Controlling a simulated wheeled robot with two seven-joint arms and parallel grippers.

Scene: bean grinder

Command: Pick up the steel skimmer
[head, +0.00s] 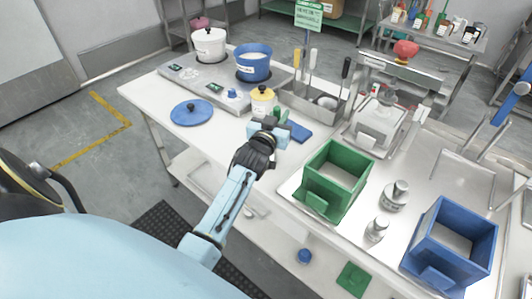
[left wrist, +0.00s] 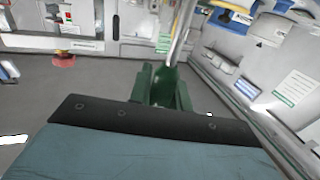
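Several upright utensil handles rise from the steel holder (head: 318,103) at the back middle of the table. I cannot tell which one is the steel skimmer; any skimmer head is hidden or too small to make out. My left gripper (head: 281,114) is above the table just left of and in front of the holder, beside the yellow-lidded jar (head: 262,101). In the left wrist view, its dark green fingers (left wrist: 165,88) stand apart, with a steel rod (left wrist: 184,30) showing beyond or between them. Contact with the rod cannot be told. My right gripper is out of view.
The blue pot (head: 253,66), white pot (head: 209,45) and blue lid (head: 192,112) are on the left. A green bin (head: 325,205), blue bin (head: 450,256) and steel canisters (head: 395,196) stand on the right. A green sign (head: 309,14) rises behind the holder.

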